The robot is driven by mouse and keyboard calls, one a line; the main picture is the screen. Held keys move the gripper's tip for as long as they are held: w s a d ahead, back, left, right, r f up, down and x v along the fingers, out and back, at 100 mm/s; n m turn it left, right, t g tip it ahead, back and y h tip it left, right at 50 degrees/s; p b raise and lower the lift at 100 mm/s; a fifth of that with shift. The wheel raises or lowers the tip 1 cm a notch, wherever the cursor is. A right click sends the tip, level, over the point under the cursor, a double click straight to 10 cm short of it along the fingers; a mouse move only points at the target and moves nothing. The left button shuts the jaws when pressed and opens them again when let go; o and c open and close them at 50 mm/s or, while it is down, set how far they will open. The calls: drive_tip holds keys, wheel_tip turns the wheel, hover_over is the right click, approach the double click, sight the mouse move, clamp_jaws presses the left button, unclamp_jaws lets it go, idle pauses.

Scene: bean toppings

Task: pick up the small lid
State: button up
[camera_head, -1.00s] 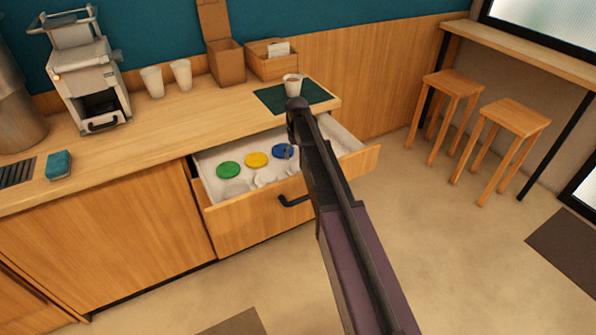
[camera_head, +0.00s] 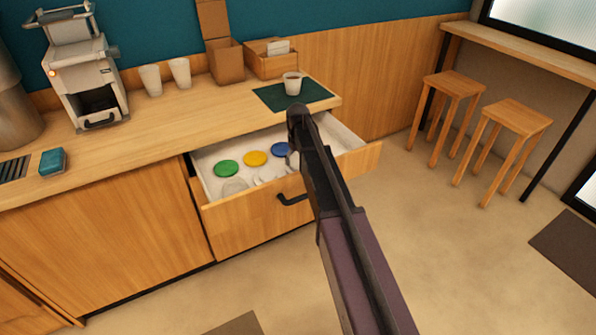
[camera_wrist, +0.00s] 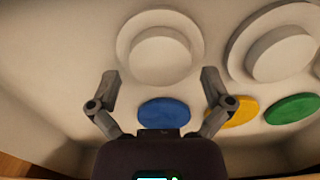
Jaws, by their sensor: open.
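Several white round lids lie in the open drawer (camera_head: 258,212). In the wrist view the smaller white lid (camera_wrist: 160,52), with a raised round centre, lies just beyond my fingertips. A larger white lid (camera_wrist: 282,52) lies to its right. My gripper (camera_wrist: 160,86) is open and empty, its two fingers spread on either side of the smaller lid's near edge. I cannot tell its height above the lid. In the head view my arm hides most of the gripper and part of the drawer's right side.
Blue (camera_wrist: 164,113), yellow (camera_wrist: 232,112) and green (camera_wrist: 293,109) discs lie in the drawer close to the fingers. The drawer walls surround them. The counter (camera_head: 150,130) overhangs behind, with a cup (camera_head: 292,83) on a green mat (camera_head: 322,92).

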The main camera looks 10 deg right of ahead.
drive_tip(key=shift+f+b, duration=0.5)
drive_tip(key=shift+f, duration=0.25)
drive_tip(key=c, duration=0.5)
